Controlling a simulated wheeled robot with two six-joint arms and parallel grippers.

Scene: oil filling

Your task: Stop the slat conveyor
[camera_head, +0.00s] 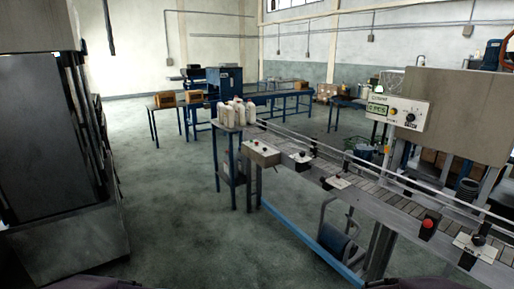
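The slat conveyor (375,190) runs from the middle of the view to the right edge, with grey slats between side rails. Along its near side sit several controls: a pale box with a red button (262,152), a plate with a black knob (301,158), a pale plate with a small red button (338,182), a large red button on a dark box (428,225), and a labelled plate with a black knob (480,244). The labels are too small to read. Whether the slats move cannot be told. Neither gripper shows.
A control panel with a green display (397,108) stands above the conveyor at right. White bottles (236,112) stand on a small table at its far end. A large dark cabinet (50,150) fills the left. The floor (180,210) between is clear. Blue tables with boxes stand behind.

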